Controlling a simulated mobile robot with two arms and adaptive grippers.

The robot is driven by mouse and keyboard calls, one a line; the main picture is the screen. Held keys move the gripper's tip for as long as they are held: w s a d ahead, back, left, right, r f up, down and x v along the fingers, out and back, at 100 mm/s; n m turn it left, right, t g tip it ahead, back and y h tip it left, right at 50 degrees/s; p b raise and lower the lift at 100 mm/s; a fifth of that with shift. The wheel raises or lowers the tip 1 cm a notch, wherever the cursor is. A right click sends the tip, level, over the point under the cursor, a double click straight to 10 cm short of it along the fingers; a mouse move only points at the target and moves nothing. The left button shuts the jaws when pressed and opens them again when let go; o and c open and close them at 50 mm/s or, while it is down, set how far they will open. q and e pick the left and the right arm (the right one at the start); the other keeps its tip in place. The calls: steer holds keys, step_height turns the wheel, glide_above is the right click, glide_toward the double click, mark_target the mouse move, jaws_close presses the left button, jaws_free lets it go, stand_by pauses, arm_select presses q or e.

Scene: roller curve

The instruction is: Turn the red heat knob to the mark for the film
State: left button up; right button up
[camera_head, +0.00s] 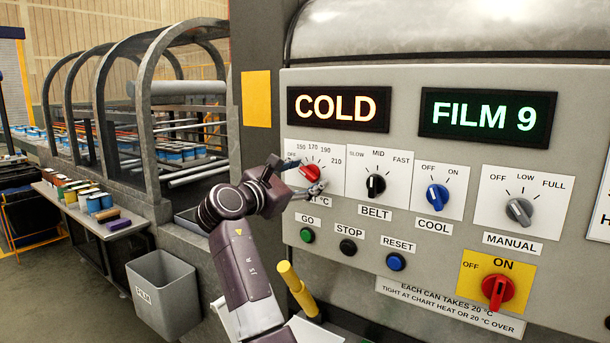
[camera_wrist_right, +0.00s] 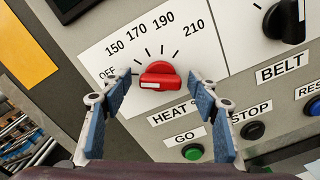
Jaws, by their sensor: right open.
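The red heat knob (camera_head: 311,171) sits on a white dial plate marked OFF, 150, 170, 190 and 210. In the right wrist view the knob (camera_wrist_right: 159,74) has its white line at the left end, pointing toward OFF. My right gripper (camera_head: 303,177) is open in front of the dial. In the right wrist view its blue-padded fingers (camera_wrist_right: 160,85) stand on either side of the knob, apart from it. A display (camera_head: 487,115) reads FILM 9, and another (camera_head: 338,109) reads COLD in orange. My left gripper is not in view.
Close to the heat dial are the black belt knob (camera_head: 376,185), blue cool knob (camera_head: 438,196), green GO button (camera_head: 307,235) and black STOP button (camera_head: 348,247). A yellow handle (camera_head: 297,290) rises below the panel. A sign at the right edge is cut off.

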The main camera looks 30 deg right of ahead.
steer(key=c, duration=1.2)
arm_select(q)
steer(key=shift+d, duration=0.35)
arm_select(e)
steer(key=shift+o, duration=0.2)
